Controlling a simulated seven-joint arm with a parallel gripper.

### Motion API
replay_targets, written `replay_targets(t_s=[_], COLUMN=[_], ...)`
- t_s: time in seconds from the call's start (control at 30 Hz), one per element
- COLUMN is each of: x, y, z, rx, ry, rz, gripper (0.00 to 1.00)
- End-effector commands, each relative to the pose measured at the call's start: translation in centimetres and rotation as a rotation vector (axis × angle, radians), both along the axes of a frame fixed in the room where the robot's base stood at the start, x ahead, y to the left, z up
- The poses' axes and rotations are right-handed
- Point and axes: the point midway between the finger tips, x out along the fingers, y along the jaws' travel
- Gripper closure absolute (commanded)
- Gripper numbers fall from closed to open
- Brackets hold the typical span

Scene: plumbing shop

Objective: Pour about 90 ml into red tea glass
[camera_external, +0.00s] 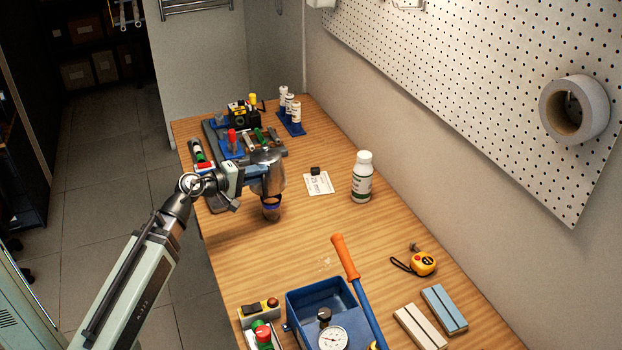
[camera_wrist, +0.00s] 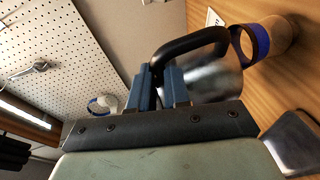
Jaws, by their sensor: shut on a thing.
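A shiny metal pitcher (camera_external: 270,178) with a black handle (camera_wrist: 190,44) is held above the table. My gripper (camera_external: 254,172) is shut on that handle; in the wrist view its blue fingers (camera_wrist: 160,88) close around it. The pitcher body also shows in the wrist view (camera_wrist: 212,80). A small glass with a blue band (camera_external: 271,208) stands on the table just below the pitcher, and it shows beside it in the wrist view (camera_wrist: 282,32). I see no plainly red glass. The pitcher's tilt, any stream and the glass's liquid level cannot be made out.
A tool rack (camera_external: 247,140) stands behind the pitcher. A white bottle (camera_external: 362,178) and a white card (camera_external: 318,184) are to the right. A blue box (camera_external: 305,306), an orange-handled tool (camera_external: 345,258) and a tape measure (camera_external: 423,264) lie nearer. Bare wood surrounds the glass's right and near sides.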

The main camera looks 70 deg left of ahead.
Motion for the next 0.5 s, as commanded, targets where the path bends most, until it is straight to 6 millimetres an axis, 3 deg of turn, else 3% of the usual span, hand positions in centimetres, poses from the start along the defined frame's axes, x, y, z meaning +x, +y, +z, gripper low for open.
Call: replay_targets(t_s=[0.5], x=[0.28], y=[0.62], z=[0.62], rx=[-0.036], ry=[0.015], rz=[-0.001], gripper=[1.0])
